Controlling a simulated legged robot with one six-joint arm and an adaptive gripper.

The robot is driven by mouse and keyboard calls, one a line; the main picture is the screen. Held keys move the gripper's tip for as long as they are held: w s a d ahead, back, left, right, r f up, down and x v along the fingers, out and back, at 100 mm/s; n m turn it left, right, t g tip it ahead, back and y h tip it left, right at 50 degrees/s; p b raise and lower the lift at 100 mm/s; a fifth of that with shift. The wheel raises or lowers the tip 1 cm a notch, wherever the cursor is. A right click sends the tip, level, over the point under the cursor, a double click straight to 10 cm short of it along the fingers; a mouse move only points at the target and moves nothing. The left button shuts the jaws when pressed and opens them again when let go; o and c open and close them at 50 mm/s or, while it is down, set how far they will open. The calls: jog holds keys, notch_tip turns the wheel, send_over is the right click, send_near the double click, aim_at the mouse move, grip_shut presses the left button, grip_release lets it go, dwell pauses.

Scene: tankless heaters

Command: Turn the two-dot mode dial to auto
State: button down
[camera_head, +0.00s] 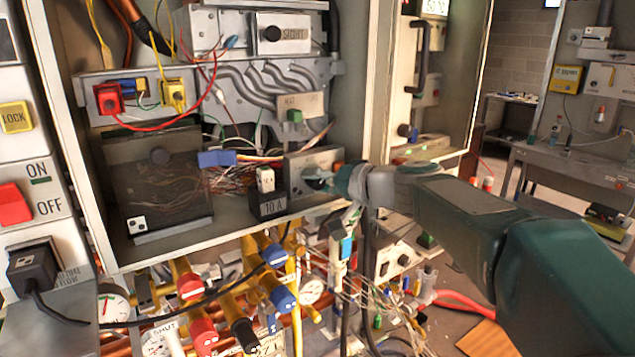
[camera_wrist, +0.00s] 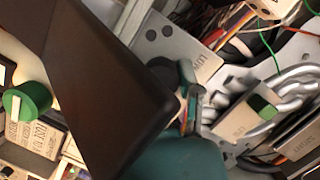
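A light grey plate (camera_head: 298,165) with a dial (camera_head: 318,182) is at the lower right inside the open cabinet. In the wrist view the plate (camera_wrist: 150,38) shows dark round dots, and a dark rounded part, seemingly the dial (camera_wrist: 160,76), is partly covered. My gripper (camera_head: 337,178) reaches in from the right, with its tip at the dial. In the wrist view my teal gripper (camera_wrist: 188,88) is right beside the dial. I cannot tell whether the fingers are closed on it. The dial's pointer and its auto marking cannot be read. A large black shape hides much of the wrist view.
A black block labelled "TO A" (camera_head: 268,206) stands just left of the plate. A plate with a green knob (camera_head: 295,115) is above it. Loose wires (camera_head: 240,178) lie to the left. Pipes with coloured valve handles (camera_head: 283,297) are below the cabinet.

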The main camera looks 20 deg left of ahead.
jog(key=shift+f, duration=0.1)
jog(key=n+t+h, duration=0.1)
jog(key=n, duration=0.2)
jog(key=shift+h, duration=0.4)
jog(key=shift+n+t+h, duration=0.6)
jog(key=shift+n+h, duration=0.1)
jog(key=shift+n, duration=0.9)
jog(key=shift+f, duration=0.1)
jog(key=c, duration=0.6)
grip_release()
jog(key=shift+d, duration=0.1)
